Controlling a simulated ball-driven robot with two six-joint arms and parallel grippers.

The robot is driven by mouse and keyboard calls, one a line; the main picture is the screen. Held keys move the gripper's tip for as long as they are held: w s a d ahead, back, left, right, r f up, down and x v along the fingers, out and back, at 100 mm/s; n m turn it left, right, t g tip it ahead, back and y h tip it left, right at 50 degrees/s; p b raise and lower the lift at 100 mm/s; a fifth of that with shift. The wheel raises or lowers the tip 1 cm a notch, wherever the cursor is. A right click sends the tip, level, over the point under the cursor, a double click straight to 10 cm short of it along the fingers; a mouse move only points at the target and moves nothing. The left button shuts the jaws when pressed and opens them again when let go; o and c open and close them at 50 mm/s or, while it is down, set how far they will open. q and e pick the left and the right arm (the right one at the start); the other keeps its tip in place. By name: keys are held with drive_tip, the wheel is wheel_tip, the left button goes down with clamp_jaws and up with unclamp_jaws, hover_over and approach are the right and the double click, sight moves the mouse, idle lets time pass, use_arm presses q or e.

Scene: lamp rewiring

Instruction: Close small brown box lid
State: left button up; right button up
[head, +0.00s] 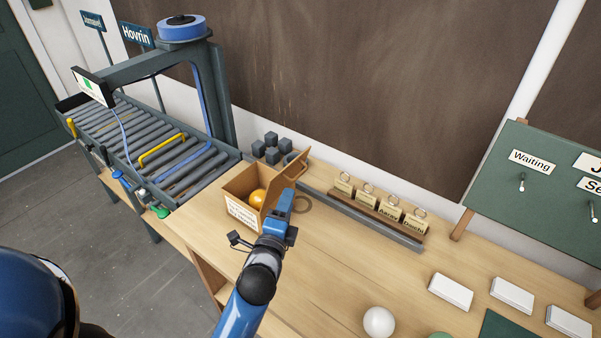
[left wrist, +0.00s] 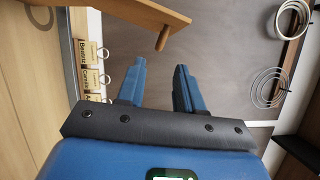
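The small brown box (head: 241,188) stands on the table in the head view, with an orange ball (head: 257,198) inside and a label on its front. Its lid (head: 291,176) is raised, tilted up on the box's right side. My left gripper (head: 287,199) is just in front of the lid; whether they touch I cannot tell. In the left wrist view, the left gripper (left wrist: 161,70) has its two blue fingers apart with nothing between them. A brown wooden panel with a peg (left wrist: 163,38), apparently the lid, is above the fingertips. My right gripper is not in view.
A roller conveyor (head: 150,150) stands to the left of the box. Dark cubes (head: 271,149) are behind it. A rack of tagged rings (head: 380,215) is to the right. A white ball (head: 379,321) and white blocks (head: 450,291) lie on the right part of the table.

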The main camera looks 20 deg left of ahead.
sight(299, 175)
use_arm(q)
drive_tip(key=w+p, duration=0.1)
drive_tip(key=w, duration=0.3)
drive_tip(key=w+p, duration=0.1)
drive_tip(key=w, duration=0.3)
drive_tip(key=shift+w+d+r, duration=0.15)
drive_tip(key=shift+w+r, duration=0.05)
drive_tip(key=shift+w, duration=0.65)
drive_tip(key=shift+w+f, duration=0.1)
drive_tip(key=shift+w, duration=0.4)
drive_tip(key=shift+s, duration=0.15)
drive_tip(key=c, duration=0.5)
clamp_jaws()
